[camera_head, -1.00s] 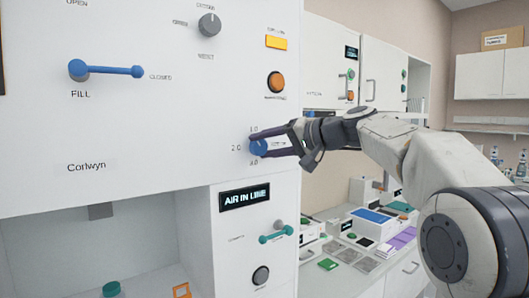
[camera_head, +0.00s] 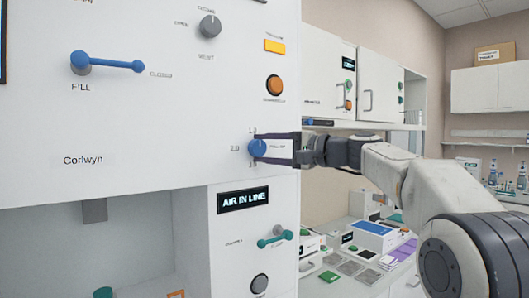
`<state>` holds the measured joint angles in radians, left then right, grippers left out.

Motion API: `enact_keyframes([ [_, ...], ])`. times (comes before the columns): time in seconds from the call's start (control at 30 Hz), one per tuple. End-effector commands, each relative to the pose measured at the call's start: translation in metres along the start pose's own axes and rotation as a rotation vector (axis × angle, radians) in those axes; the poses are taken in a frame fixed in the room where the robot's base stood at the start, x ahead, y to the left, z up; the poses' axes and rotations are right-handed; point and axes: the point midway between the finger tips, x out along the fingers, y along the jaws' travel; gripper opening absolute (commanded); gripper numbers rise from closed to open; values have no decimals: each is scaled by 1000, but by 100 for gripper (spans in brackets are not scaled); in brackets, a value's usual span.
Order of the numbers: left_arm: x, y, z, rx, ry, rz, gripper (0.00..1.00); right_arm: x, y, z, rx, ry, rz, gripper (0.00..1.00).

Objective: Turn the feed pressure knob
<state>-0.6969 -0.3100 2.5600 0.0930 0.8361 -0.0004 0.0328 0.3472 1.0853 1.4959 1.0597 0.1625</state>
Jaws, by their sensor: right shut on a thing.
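The blue feed pressure knob (camera_head: 256,148) is on the white panel, with small number labels such as 2.0 around its left side. My right gripper (camera_head: 263,148) reaches in from the right and is shut on this knob, one dark finger above it and one below. The fingers hide part of the knob and the lowest label, and I cannot make out a pointer on it. My left gripper is not in view.
A blue FILL lever (camera_head: 108,66), a grey knob (camera_head: 210,26) and an orange button (camera_head: 274,86) are on the same panel. Below are an AIR IN LINE display (camera_head: 245,200) and a teal lever (camera_head: 275,238). A cluttered bench stands at right.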

Motion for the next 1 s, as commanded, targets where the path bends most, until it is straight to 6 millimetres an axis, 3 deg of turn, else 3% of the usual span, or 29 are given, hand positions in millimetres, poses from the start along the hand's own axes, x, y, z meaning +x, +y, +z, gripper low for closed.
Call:
enact_keyframes([
  [0.43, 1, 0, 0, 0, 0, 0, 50, -1, 0, -2, 11, 6, -4, 0],
  [0.47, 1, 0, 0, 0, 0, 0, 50, -1, 0, -2, 11, 6, -4, 61],
  [0.5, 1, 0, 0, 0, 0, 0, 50, -1, 0, -2, 11, 6, -4, 76],
  [0.53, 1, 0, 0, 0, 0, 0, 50, -1, 0, -2, 11, 6, -4, 84],
  [0.87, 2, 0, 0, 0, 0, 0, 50, -2, 1, -1, 9, 3, -3, 84],
  [1.0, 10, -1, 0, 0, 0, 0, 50, -16, 2, -1, 7, 4, -4, 84],
])
